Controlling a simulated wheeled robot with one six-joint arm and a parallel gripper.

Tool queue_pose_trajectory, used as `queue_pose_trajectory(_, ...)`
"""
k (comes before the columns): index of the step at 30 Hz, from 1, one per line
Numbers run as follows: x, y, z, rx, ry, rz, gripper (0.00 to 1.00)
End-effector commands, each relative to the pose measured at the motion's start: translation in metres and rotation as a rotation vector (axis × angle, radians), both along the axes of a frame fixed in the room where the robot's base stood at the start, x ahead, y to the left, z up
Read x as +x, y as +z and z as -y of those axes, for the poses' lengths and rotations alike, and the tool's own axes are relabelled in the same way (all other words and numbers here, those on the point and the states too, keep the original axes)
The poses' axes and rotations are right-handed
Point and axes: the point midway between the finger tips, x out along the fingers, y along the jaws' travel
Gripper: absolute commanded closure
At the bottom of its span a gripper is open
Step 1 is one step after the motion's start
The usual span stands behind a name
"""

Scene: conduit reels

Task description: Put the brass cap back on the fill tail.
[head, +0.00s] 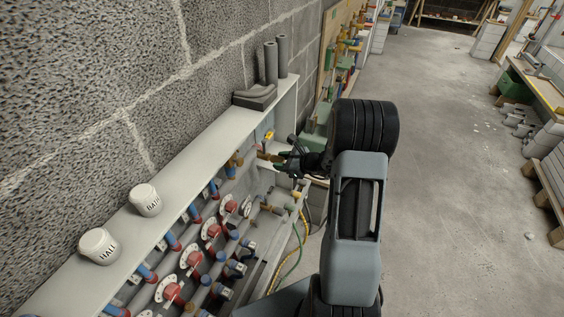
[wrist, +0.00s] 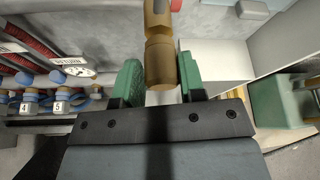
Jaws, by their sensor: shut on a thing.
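My gripper (head: 279,159) is at the far end of the manifold cabinet in the head view. In the wrist view its green pads (wrist: 157,78) stand either side of a brass cylinder, which I take to be the brass cap (wrist: 161,65); the gripper is shut on it. A lighter brass piece (wrist: 157,18) lies directly beyond the cap, roughly in line with it. I cannot tell whether they touch or are only overlapping in the view. In the head view a brass fitting (head: 235,160) shows left of my gripper. I cannot tell which brass part is the fill tail.
The open white cabinet (head: 199,162) holds red flow meters and blue-capped pipes. A block wall rises behind. A green hose (head: 290,262) hangs below.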

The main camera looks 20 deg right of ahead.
Motion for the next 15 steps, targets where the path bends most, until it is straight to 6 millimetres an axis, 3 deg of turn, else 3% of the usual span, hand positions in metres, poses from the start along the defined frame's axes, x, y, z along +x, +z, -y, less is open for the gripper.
queue_pose_trajectory(5, 0.0006, 0.0005, -0.0004, 0.000, 0.001, 0.001, 0.87)
queue_pose_trajectory(6, 0.0006, 0.0005, -0.0004, 0.000, 0.001, 0.001, 0.61)
queue_pose_trajectory(15, 0.0004, 0.0003, -0.0004, 0.000, 0.001, 0.001, 0.33)
